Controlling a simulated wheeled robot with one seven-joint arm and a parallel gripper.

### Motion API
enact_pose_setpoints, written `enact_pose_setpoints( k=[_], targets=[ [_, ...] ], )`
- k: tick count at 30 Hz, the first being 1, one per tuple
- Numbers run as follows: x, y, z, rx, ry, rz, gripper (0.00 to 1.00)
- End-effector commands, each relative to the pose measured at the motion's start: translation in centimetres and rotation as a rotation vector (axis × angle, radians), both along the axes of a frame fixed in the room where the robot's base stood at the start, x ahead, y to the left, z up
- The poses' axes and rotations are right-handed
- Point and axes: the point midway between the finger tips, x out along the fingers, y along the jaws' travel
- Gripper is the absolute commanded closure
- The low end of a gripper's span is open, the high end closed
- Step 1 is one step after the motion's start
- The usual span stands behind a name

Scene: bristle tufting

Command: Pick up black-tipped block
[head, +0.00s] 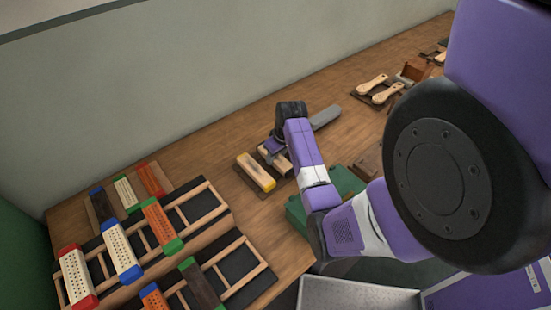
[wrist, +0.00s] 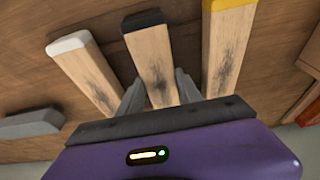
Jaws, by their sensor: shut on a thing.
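The black-tipped block (wrist: 150,62) is pale wood with a dark smudge on its face. In the wrist view it stands between the two grey fingers of my gripper (wrist: 158,92), which is shut on it. A white-tipped block (wrist: 88,75) lies to its left and a yellow-tipped block (wrist: 225,50) to its right, both outside the fingers. In the head view my gripper (head: 273,149) is low over the table, beside the yellow-tipped block (head: 256,172). My wrist partly hides the held block there. I cannot tell whether it is clear of the surface.
Wooden racks (head: 188,217) with several coloured, perforated blocks are at the left. A grey bar (head: 326,117) lies beyond my gripper. A green box (head: 347,183) is at its right. Wooden brush-like pieces (head: 372,85) lie farther right. The table's back strip is clear.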

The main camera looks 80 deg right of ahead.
Motion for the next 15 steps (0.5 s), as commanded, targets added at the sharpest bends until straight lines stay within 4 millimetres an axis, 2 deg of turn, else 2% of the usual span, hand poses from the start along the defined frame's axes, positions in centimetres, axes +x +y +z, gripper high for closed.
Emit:
enact_pose_setpoints(
  k=[8, 11, 15],
  targets=[
    [0.1, -0.1, 0.9, -0.003, -0.002, 0.001, 1.0],
    [0.1, -0.1, 2.0, -0.005, -0.002, 0.0, 1.0],
    [0.1, -0.2, 4.7, -0.007, -0.003, 0.0, 1.0]
  ],
)
